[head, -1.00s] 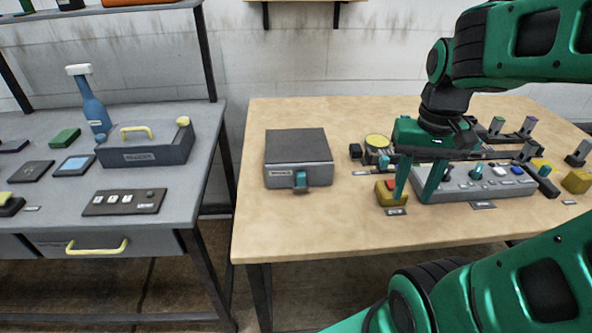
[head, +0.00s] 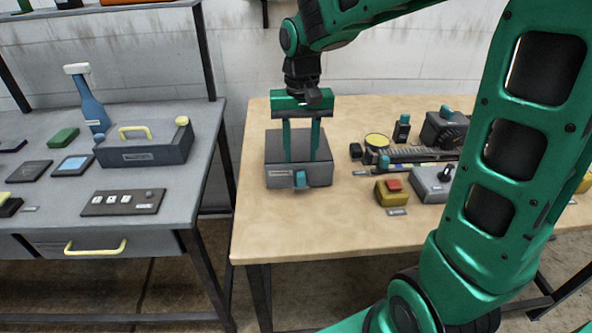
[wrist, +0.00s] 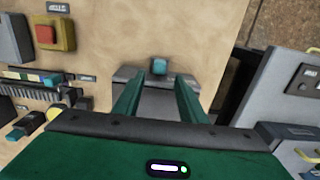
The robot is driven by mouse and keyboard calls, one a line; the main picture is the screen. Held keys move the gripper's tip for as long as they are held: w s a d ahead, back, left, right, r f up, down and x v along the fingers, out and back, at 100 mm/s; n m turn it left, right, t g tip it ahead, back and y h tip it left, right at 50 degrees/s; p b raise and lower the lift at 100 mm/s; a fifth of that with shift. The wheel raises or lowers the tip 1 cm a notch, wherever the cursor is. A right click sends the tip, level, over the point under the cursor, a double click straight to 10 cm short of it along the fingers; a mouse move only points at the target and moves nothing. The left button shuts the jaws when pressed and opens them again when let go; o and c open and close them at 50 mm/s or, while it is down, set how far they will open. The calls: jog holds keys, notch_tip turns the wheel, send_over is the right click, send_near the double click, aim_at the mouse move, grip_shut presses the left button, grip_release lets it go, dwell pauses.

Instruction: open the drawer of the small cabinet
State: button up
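The small cabinet (head: 272,150) is a dark grey box on the wooden table. Its front has a pale label and a teal handle (head: 300,179), and the drawer looks closed. My gripper (head: 302,158) points down over the cabinet, its two green fingers apart with nothing between them. The fingertips appear behind the handle in the head view; whether they touch the cabinet top I cannot tell. In the wrist view the teal handle (wrist: 159,66) lies beyond the fingertips, roughly centred between them, and part of the cabinet top (wrist: 158,104) shows between the fingers.
To the right on the wooden table (head: 330,225) stand a yellow box with a red button (head: 393,191), a grey control panel (head: 430,186) and a rail with several devices. The table in front of the cabinet is clear.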

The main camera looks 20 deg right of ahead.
aim_at(300, 173)
notch_tip(300, 173, down, 6)
dwell(0.4)
grip_shut()
